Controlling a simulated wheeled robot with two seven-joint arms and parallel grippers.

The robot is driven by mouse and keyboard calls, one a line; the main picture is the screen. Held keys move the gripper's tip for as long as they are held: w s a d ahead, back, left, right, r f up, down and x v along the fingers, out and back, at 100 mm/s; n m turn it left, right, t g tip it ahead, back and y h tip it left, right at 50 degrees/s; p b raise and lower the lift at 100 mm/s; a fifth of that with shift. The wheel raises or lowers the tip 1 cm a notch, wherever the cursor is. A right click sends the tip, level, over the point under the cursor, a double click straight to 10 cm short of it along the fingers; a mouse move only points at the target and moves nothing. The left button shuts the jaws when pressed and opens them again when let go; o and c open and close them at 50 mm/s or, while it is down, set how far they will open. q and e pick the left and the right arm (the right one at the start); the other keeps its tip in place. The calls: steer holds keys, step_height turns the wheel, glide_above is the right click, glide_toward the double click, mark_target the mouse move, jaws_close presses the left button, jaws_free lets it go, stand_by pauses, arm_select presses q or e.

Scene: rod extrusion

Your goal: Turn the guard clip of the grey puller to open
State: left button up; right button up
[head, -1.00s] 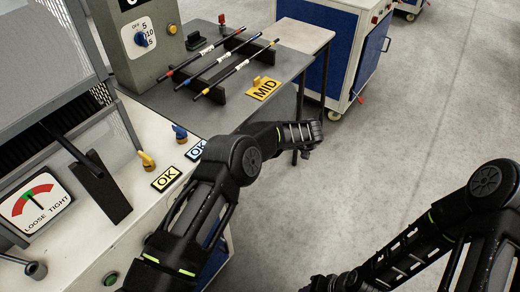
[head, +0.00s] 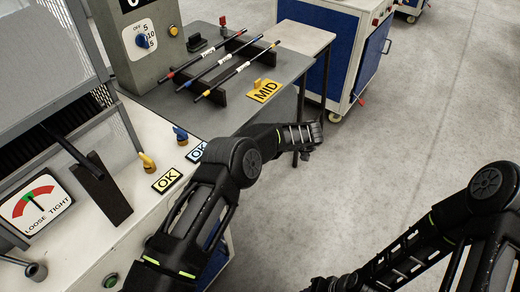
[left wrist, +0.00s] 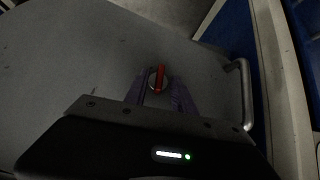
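In the left wrist view a red lever (left wrist: 160,77) on a small round base stands on a grey surface. It lies between the fingertips of my left gripper (left wrist: 159,82), which look apart with gaps beside it; I cannot tell whether either touches it. Whether this lever is the guard clip is not clear. In the head view the end of my left arm (head: 308,146) is beyond the machine's right side, with its fingers not clear. My right gripper (head: 322,284) is dark at the bottom edge, its fingers not distinguishable. No grey puller can be made out with certainty.
In the left wrist view a metal handle (left wrist: 243,94) stands right of the lever. A blue-white cart (head: 330,50) stands behind; floor at right is clear.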

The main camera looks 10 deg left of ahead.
arm_select(q)
steer(key=v, duration=0.7)
steer(key=shift+d+r, duration=0.25)
steer(key=shift+d, duration=0.05)
